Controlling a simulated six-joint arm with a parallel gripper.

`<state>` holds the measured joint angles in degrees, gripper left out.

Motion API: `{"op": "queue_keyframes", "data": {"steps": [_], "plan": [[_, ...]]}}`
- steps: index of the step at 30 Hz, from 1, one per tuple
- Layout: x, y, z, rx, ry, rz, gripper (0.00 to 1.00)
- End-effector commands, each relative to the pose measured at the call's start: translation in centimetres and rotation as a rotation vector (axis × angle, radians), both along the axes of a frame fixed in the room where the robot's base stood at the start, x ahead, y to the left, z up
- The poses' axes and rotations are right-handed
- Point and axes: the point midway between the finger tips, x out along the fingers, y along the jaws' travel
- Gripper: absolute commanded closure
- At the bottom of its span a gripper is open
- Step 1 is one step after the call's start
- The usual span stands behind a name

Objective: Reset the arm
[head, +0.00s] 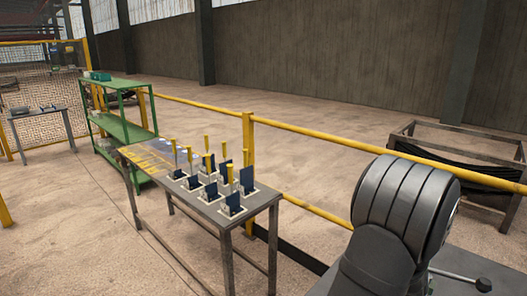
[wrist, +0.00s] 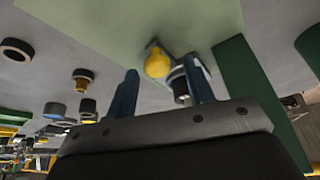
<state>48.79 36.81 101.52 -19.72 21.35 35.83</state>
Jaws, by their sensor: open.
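My gripper (wrist: 162,72) shows in the wrist view with its two blue fingers apart and a gap between them. A yellow rounded knob (wrist: 157,63) appears between or beyond the fingers; its distance is hard to tell, and no grip on it shows. In the head view my dark arm fills the lower right, and my gripper does not show there. The grey table (head: 262,197) at the centre holds several spring racks (head: 233,207) with dark blue plates, pale bases and yellow-topped rods.
A yellow railing (head: 300,137) runs behind the table. A green shelf (head: 122,128) stands at its left end. A dark metal frame (head: 455,133) stands at the right. Open floor lies left of the table. Dark ring-like parts (wrist: 17,50) show in the wrist view.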

Motion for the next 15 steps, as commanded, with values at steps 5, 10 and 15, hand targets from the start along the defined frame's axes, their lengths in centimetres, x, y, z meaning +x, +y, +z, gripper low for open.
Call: {"op": "queue_keyframes", "data": {"steps": [5, 10, 15], "plan": [[0.0, 0.1, 0.2, 0.0, 0.0, 0.0, 0.52], [-0.2, 0.5, 1.3, -0.001, 0.0, 0.0, 0.52], [-0.5, 1.3, 3.5, -0.002, -0.002, 0.0, 0.52]]}}
